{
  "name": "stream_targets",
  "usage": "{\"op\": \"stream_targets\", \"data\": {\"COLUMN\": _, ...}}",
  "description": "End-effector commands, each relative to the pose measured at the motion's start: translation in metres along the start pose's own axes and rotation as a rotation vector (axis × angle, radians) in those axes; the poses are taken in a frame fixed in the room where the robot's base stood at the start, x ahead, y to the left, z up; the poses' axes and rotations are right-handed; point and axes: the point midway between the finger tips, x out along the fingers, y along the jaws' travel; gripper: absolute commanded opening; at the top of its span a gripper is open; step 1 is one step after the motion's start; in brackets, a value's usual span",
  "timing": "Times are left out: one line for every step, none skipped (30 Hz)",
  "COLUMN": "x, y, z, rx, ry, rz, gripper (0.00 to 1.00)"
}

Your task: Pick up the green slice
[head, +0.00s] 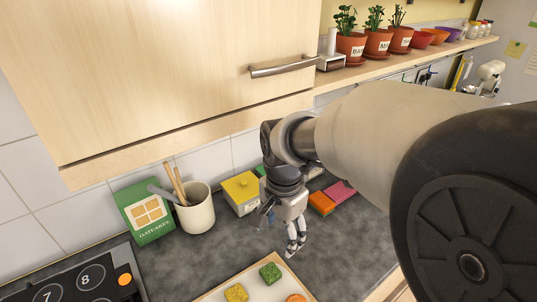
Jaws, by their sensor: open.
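A green slice (270,273) lies on a pale board (256,267) at the bottom middle of the head view. A yellow slice (236,293) lies on the board to its left, and an orange piece (296,298) lies to its lower right, cut off by the frame edge. My gripper (292,250) points down just beyond the board, to the upper right of the green slice. It is open, nothing shows between its fingers, and it is apart from the slice.
A green oatcakes box (143,212), a utensil crock (197,209) and a yellow-lidded container (241,191) stand along the wall. Orange and pink blocks (329,199) lie right of my gripper. A hob (78,283) is at lower left. A cupboard (150,75) hangs above.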

Motion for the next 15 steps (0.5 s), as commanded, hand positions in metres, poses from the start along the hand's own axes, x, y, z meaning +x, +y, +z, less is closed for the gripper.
{"op": "stream_targets", "data": {"x": 0.011, "y": -0.01, "z": 0.002, "rx": 0.036, "ry": -0.01, "rz": 0.021, "gripper": 0.65}}
{"op": "stream_targets", "data": {"x": 0.016, "y": -0.014, "z": 0.003, "rx": 0.058, "ry": -0.013, "rz": 0.028, "gripper": 0.65}}
{"op": "stream_targets", "data": {"x": 0.021, "y": -0.019, "z": 0.004, "rx": 0.082, "ry": -0.016, "rz": 0.036, "gripper": 0.65}}
{"op": "stream_targets", "data": {"x": 0.025, "y": -0.022, "z": 0.005, "rx": 0.098, "ry": -0.018, "rz": 0.041, "gripper": 0.65}}
{"op": "stream_targets", "data": {"x": 0.028, "y": -0.024, "z": 0.005, "rx": 0.11, "ry": -0.019, "rz": 0.044, "gripper": 0.65}}
{"op": "stream_targets", "data": {"x": 0.032, "y": -0.026, "z": 0.005, "rx": 0.122, "ry": -0.02, "rz": 0.049, "gripper": 0.65}}
{"op": "stream_targets", "data": {"x": 0.036, "y": -0.027, "z": 0.006, "rx": 0.127, "ry": -0.021, "rz": 0.051, "gripper": 0.65}}
{"op": "stream_targets", "data": {"x": 0.04, "y": -0.027, "z": 0.006, "rx": 0.132, "ry": -0.022, "rz": 0.053, "gripper": 0.65}}
{"op": "stream_targets", "data": {"x": 0.046, "y": -0.027, "z": 0.006, "rx": 0.135, "ry": -0.022, "rz": 0.054, "gripper": 0.65}}
{"op": "stream_targets", "data": {"x": 0.052, "y": -0.026, "z": 0.006, "rx": 0.136, "ry": -0.022, "rz": 0.054, "gripper": 0.65}}
{"op": "stream_targets", "data": {"x": 0.058, "y": -0.026, "z": 0.006, "rx": 0.136, "ry": -0.022, "rz": 0.055, "gripper": 0.65}}
{"op": "stream_targets", "data": {"x": 0.067, "y": -0.025, "z": 0.007, "rx": 0.136, "ry": -0.023, "rz": 0.056, "gripper": 0.65}}
{"op": "stream_targets", "data": {"x": 0.074, "y": -0.025, "z": 0.007, "rx": 0.136, "ry": -0.022, "rz": 0.055, "gripper": 0.65}}
{"op": "stream_targets", "data": {"x": 0.081, "y": -0.024, "z": 0.007, "rx": 0.135, "ry": -0.023, "rz": 0.056, "gripper": 0.65}}
{"op": "stream_targets", "data": {"x": 0.09, "y": -0.024, "z": 0.007, "rx": 0.135, "ry": -0.022, "rz": 0.055, "gripper": 0.65}}
